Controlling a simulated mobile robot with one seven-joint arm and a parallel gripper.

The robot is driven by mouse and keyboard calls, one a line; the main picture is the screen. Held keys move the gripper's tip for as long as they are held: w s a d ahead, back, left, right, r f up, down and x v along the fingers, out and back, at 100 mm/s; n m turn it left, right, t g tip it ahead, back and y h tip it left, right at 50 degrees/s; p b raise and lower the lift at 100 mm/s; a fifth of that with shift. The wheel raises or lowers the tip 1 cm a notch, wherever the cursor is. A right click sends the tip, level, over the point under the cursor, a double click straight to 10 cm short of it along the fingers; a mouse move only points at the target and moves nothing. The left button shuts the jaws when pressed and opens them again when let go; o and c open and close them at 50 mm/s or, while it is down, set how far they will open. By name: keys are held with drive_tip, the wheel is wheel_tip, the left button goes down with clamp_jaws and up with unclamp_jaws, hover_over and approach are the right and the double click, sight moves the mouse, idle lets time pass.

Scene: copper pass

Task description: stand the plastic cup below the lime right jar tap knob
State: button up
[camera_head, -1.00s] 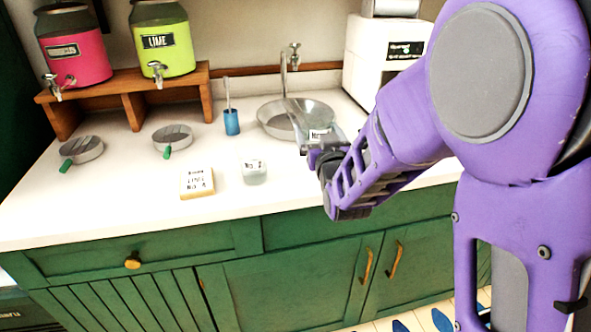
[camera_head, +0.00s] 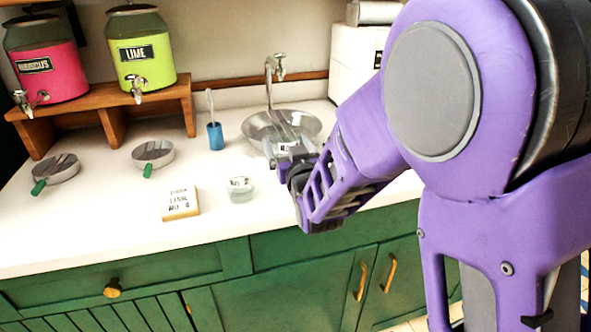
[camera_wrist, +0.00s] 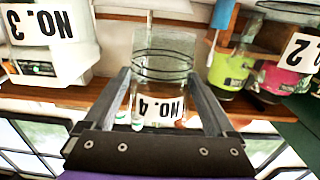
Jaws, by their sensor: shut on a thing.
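My gripper (camera_head: 290,160) is shut on a clear plastic cup (camera_head: 285,146) in front of the sink in the head view. In the wrist view the cup (camera_wrist: 163,62) sits between the fingers of my gripper (camera_wrist: 158,80), and its "NO. 4" label appears upside down. The lime right jar (camera_head: 142,60) is bright green and stands on a wooden shelf at the back left, well left of the cup. Its metal tap (camera_head: 135,86) points forward over a round drip tray (camera_head: 153,153) with a green handle. The tap knob is too small to make out clearly.
A pink jar (camera_head: 46,68) stands left of the lime jar, above another drip tray (camera_head: 56,172). A small clear cup (camera_head: 240,189), a lettered card block (camera_head: 181,203) and a blue holder (camera_head: 216,136) stand on the white counter. The sink (camera_head: 262,122) lies behind my gripper.

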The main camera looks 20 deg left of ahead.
drive_tip(key=shift+f+b, duration=0.45)
drive_tip(key=shift+f, duration=2.65)
drive_tip(key=shift+f, duration=0.1)
drive_tip(key=shift+f, duration=0.1)
drive_tip(key=o, duration=1)
